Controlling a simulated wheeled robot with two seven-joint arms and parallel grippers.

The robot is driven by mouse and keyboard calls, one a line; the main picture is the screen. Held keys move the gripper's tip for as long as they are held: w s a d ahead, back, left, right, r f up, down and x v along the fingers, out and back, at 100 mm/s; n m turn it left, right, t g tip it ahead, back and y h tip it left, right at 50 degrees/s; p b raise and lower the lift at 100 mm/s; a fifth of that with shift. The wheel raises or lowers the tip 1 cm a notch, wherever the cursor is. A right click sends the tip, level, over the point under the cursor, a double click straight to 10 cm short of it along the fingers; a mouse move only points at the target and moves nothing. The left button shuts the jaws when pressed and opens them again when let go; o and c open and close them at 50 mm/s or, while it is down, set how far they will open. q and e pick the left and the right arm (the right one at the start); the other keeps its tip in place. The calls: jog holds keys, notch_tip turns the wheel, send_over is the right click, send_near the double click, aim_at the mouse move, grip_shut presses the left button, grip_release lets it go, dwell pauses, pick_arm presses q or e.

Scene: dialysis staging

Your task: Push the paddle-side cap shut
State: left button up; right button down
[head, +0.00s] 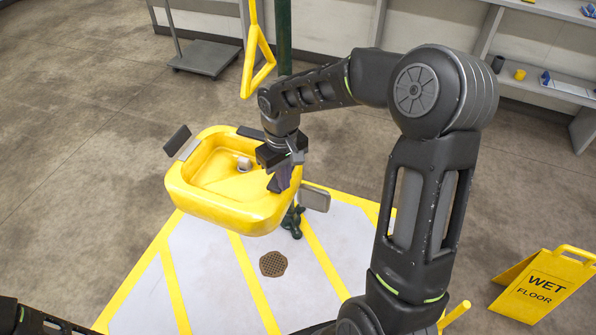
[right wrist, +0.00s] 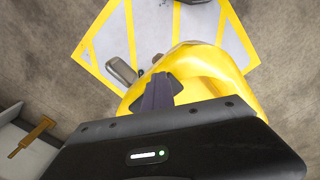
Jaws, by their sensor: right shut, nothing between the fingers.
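The yellow eyewash basin (head: 212,209) has a small pale fitting (head: 244,164) inside. A grey flat paddle (head: 315,197) sticks out at its right side; it also shows in the right wrist view (right wrist: 121,69). My right gripper (head: 279,182) is shut and empty, its fingers pointing down over the right part of the basin. In the right wrist view the fingers (right wrist: 157,93) overlap the yellow rim; I cannot tell whether they touch anything. I cannot make out the paddle-side cap; my gripper hides part of the basin's right side. My left gripper is not in view.
Dark flat plates stand at the basin's left (head: 177,139) and back (head: 251,132). A green post (head: 284,40) and yellow pull handle (head: 259,62) rise behind. A wet-floor sign (head: 545,285) stands at right. The striped floor mat (head: 210,285) is mostly clear around a drain (head: 273,264).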

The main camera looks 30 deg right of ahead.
jog(key=shift+w+a, duration=0.45)
jog(key=shift+w, duration=0.15)
notch_tip(320, 180, up, 8)
jog(key=p, duration=0.5)
jog(key=shift+p, duration=0.35)
